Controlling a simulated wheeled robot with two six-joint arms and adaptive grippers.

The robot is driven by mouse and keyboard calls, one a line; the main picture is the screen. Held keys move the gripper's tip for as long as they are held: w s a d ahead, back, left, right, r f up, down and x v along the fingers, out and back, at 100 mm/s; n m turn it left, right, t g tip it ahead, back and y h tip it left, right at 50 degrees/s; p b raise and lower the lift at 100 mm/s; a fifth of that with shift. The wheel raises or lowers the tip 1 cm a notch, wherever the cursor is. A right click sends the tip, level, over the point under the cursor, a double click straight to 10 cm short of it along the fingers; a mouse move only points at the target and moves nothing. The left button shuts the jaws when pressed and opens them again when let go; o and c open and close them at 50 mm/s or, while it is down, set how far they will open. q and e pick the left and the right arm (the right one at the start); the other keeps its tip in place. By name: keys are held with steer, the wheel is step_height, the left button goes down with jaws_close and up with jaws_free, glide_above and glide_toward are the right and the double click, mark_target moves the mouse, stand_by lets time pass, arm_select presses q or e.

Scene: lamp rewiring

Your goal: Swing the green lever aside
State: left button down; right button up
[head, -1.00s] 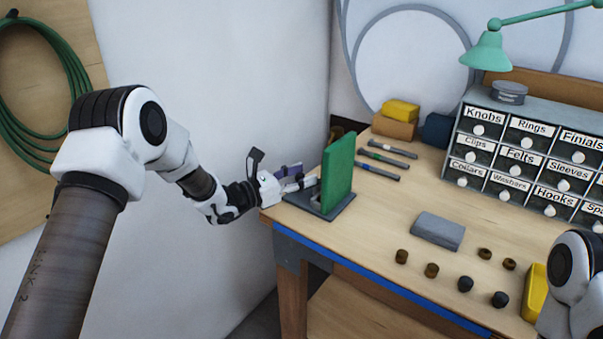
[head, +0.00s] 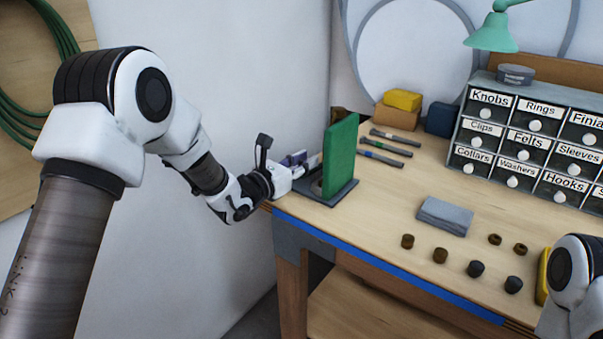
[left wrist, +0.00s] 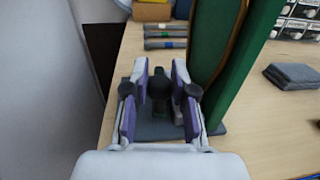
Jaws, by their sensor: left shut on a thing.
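A tall green panel (head: 341,155) stands upright on a dark grey base plate (head: 338,194) at the left end of the bench. In the left wrist view the panel (left wrist: 238,65) rises just right of my fingers. My left gripper (head: 299,161) is beside the panel's left side, low over the base. In the left wrist view my gripper's purple-padded fingers (left wrist: 159,75) are around a small dark green piece (left wrist: 158,88), which looks like the lever. They are closed on it, though the contact is partly hidden. My right gripper is out of view.
Several striped marker-like tools (head: 385,151) lie behind the panel. A grey folded cloth (head: 445,215), small brown and black knobs (head: 476,269) and a labelled drawer cabinet (head: 530,140) are further right. The wall is close on the left.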

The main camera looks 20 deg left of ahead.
arm_select(q)
steer(key=c, duration=0.9)
jaws_free()
steer(key=v, duration=1.2)
